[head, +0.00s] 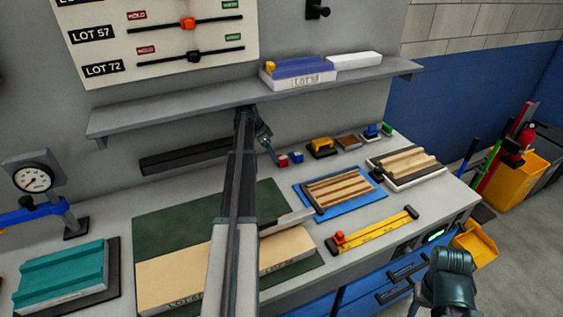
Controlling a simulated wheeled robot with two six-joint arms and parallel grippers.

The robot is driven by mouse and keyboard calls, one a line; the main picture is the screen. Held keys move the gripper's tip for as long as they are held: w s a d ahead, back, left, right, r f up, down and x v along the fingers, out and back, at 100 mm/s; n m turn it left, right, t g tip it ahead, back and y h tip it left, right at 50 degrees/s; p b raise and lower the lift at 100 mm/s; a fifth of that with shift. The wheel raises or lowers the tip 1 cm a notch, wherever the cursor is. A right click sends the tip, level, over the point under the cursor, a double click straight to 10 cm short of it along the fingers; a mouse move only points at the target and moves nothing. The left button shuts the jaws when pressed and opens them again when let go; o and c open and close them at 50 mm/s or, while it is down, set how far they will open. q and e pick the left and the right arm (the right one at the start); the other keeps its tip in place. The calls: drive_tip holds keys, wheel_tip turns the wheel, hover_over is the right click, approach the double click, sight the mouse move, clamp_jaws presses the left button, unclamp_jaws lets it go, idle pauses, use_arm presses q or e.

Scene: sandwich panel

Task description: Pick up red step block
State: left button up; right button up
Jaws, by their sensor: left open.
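The small red step block (283,161) sits on the bench toward the back, just left of a small blue block (297,156). My left gripper (272,152) is open, reaching down from beyond the forearm, with its fingers close to the red block's left side. I cannot tell whether they touch it. The left arm crosses the middle of the view and hides part of the bench. A dark part of my right arm shows at the lower right, but I cannot make out its gripper.
A shelf (200,114) with boxes overhangs the back of the bench. A blue tray with wooden strips (342,189), a yellow level (376,231) and a teal panel (62,275) lie on the bench.

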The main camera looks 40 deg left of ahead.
sight(283, 157)
use_arm(q)
drive_tip(key=shift+w+d, duration=0.2)
drive_tip(key=shift+w, duration=0.2)
drive_tip(key=shift+w+d, duration=0.3)
drive_tip(key=shift+w, duration=0.25)
drive_tip(key=shift+w+d, duration=0.25)
drive_tip(key=shift+w, duration=0.3)
drive_tip(key=b+x, duration=0.3)
drive_tip(key=shift+w+d+f, duration=0.1)
drive_tip(key=shift+w, duration=0.05)
clamp_jaws()
